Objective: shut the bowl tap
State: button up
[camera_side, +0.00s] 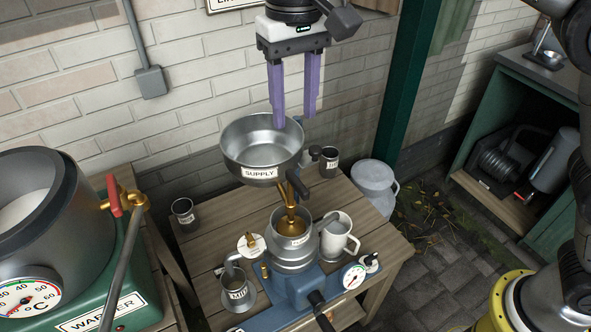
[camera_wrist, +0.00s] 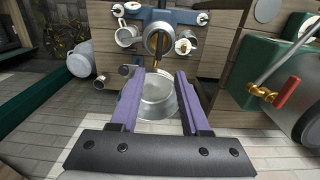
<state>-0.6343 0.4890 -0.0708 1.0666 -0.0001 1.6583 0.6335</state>
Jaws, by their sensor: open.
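The supply bowl (camera_side: 259,172), a wide metal bowl labelled SUPPLY, stands above the separator (camera_side: 295,258) in the side view. Its brass tap (camera_side: 290,207) runs from under the bowl down toward the separator's top cup. A dark lever (camera_side: 298,185) sits at the tap's upper end; its exact setting is hard to tell. My gripper (camera_side: 294,121) is open and empty, its purple fingers pointing down over the bowl's right rim, apart from the tap. In the wrist view the bowl (camera_wrist: 157,97) lies between the fingers (camera_wrist: 160,74), partly hidden by them; the tap lever is not clear there.
A green warmer (camera_side: 105,308) with a red-handled tap (camera_side: 114,196) stands left. A milk can (camera_side: 375,182) is behind right. The brick wall is close behind.

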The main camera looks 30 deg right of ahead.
aim_at(295, 179)
notch_tip(295, 179, down, 13)
jog(key=shift+f, duration=0.2)
dwell(0.3)
grip_shut()
